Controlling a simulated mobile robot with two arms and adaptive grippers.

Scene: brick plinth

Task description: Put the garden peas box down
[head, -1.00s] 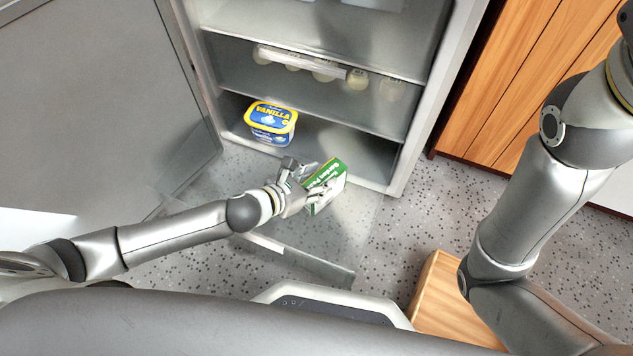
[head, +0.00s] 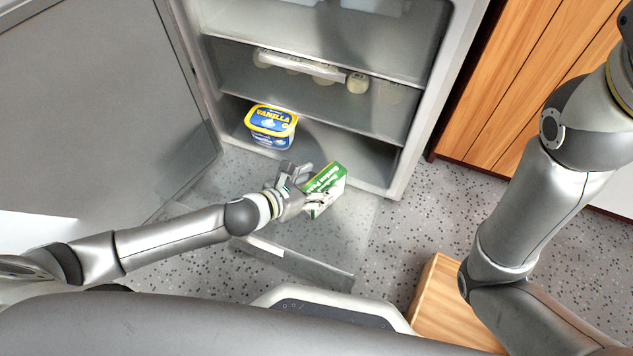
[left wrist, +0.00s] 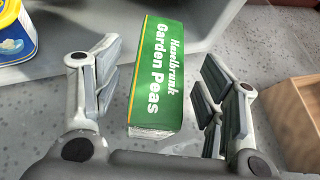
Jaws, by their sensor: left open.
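The green and white garden peas box (head: 329,181) is at the pulled-out clear drawer (head: 345,274) in front of the open freezer. In the left wrist view the box (left wrist: 157,75) shows its label, slightly tilted, between the fingers. My left gripper (head: 314,187) is open around the box. In the left wrist view my left gripper (left wrist: 163,75) has a visible gap on each side of the box. The box's underside is hidden, so I cannot tell fully what it rests on. My right gripper is out of view.
A yellow and blue vanilla tub (head: 271,126) stands on the bottom shelf, behind and left of the box. Round pale items (head: 357,83) sit on the shelf above. The freezer door (head: 95,110) stands open at left. A wooden block (head: 445,305) is at lower right.

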